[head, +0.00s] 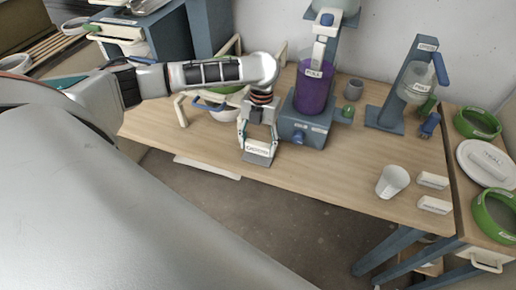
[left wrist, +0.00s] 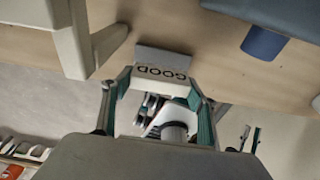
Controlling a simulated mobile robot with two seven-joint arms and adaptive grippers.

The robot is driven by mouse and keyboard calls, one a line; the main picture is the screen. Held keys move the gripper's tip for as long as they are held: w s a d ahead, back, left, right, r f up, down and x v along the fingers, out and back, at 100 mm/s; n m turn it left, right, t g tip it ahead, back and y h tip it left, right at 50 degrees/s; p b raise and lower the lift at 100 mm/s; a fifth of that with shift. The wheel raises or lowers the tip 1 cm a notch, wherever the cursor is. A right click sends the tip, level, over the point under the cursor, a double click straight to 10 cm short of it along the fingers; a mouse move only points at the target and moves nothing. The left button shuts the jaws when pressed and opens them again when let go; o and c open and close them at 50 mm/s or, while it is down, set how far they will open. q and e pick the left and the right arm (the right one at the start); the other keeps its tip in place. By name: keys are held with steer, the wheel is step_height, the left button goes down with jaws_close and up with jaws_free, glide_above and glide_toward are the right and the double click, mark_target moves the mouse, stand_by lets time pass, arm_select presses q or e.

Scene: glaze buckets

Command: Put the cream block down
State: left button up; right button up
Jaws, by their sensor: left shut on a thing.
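My left gripper (head: 258,143) is shut on a small cream-white block (head: 257,148) near the front of the wooden table (head: 330,172). The block also shows between the fingertips in the left wrist view (left wrist: 158,84). My right gripper is not in view.
A blue-grey stand with a purple container (head: 313,92) is close right of the gripper. A grey cup (head: 353,89), white cup (head: 392,182) and two labelled white blocks (head: 432,181) stand farther right. Green-rimmed bowls (head: 494,214) flank a plate (head: 469,150). Bare table lies between.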

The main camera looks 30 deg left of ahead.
arm_select(q)
steer(key=shift+f, duration=0.85)
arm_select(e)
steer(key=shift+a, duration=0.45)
arm_select(q)
steer(key=o, duration=1.1)
steer(key=shift+f, duration=0.15)
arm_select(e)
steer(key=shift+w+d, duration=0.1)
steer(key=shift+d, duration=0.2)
arm_select(q)
step_height(320, 180, up, 12)
steer(key=w+p, duration=0.1)
steer(key=shift+w+a, duration=0.2)
steer(key=shift+w, duration=0.15)
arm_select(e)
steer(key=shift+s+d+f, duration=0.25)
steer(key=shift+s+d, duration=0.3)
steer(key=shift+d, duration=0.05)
